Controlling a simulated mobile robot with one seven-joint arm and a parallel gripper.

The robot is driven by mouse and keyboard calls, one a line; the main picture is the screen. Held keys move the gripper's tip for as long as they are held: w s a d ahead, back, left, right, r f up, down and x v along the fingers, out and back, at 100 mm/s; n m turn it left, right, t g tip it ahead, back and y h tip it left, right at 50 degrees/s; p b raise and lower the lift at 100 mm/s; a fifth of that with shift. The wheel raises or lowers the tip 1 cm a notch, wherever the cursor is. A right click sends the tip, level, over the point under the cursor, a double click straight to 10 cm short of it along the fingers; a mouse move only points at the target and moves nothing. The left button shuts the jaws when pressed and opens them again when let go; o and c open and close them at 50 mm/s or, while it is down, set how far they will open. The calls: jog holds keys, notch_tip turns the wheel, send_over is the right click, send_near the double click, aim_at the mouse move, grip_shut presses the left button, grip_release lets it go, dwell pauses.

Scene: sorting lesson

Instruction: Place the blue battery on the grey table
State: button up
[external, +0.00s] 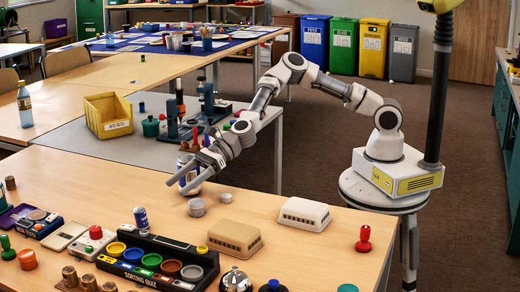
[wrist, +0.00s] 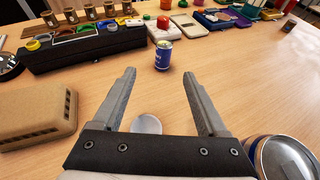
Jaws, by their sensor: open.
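The blue battery (external: 141,218), a small upright blue cylinder with white marks, stands on the wooden table behind the sorting tray. In the wrist view the battery (wrist: 163,55) stands beyond the fingertips, roughly in line with the gap between them. My gripper (external: 184,187) is open and empty above the wooden table, to the right of the battery; its spread fingers also show in the wrist view (wrist: 158,75). The grey table (external: 72,142) lies behind the wooden one. It bears a yellow bin, a green pot and blue-grey devices.
A blue, silver and red can (external: 184,163) stands partly hidden behind my gripper. Pale round discs (external: 196,208) and two beige vented boxes (external: 304,213) lie to the right. The black sorting tray (external: 160,262) holds coloured cups. The yellow bin (external: 108,116) takes up part of the grey table.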

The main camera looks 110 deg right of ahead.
aim_at(149, 226)
jog(key=x, duration=0.6)
jog(key=shift+w+a+f, duration=0.15)
jog(key=shift+w+f, duration=0.05)
jog(key=shift+w, duration=0.1)
jog(key=shift+w+a+f+b, duration=0.15)
jog(key=shift+w+f, duration=0.2)
jog(key=shift+w, duration=0.2)
jog(key=shift+w+d+f+b, duration=0.1)
jog(key=shift+w+f, duration=0.2)
jog(key=shift+w, duration=0.2)
jog(key=shift+w+a+f+b, duration=0.15)
jog(key=shift+w+f, duration=0.2)
jog(key=shift+w, duration=0.2)
jog(key=shift+x, duration=0.8)
jog(key=shift+d, duration=0.1)
grip_shut()
